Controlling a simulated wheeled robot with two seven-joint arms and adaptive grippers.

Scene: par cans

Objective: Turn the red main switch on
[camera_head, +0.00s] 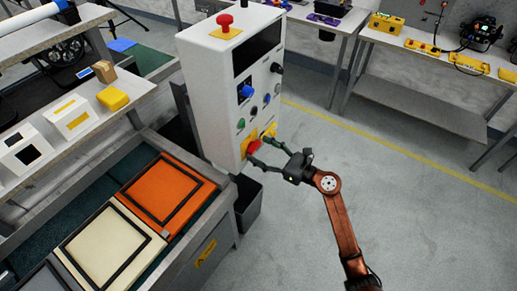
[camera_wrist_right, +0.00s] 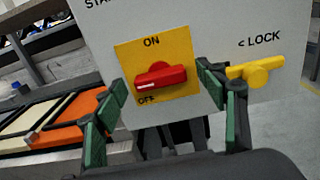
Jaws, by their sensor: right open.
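The red main switch (camera_wrist_right: 160,77) sits on a yellow plate (camera_wrist_right: 190,52) marked ON at the top and OFF at the lower left. Its handle lies nearly level, with its white mark at the left end, near OFF. In the head view the red switch (camera_head: 254,147) is low on the white control cabinet (camera_head: 215,95). My right gripper (camera_head: 260,151) is open in front of it. In the right wrist view its green-padded fingers (camera_wrist_right: 162,82) stand on either side of the switch; contact cannot be told. My left gripper is not in view.
A yellow lock lever (camera_wrist_right: 258,72) is right of the switch, close to the right finger. A red mushroom button (camera_head: 225,20) tops the cabinet. A bench with orange and cream panels (camera_head: 165,190) stands at left. The floor (camera_head: 420,200) at right is clear.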

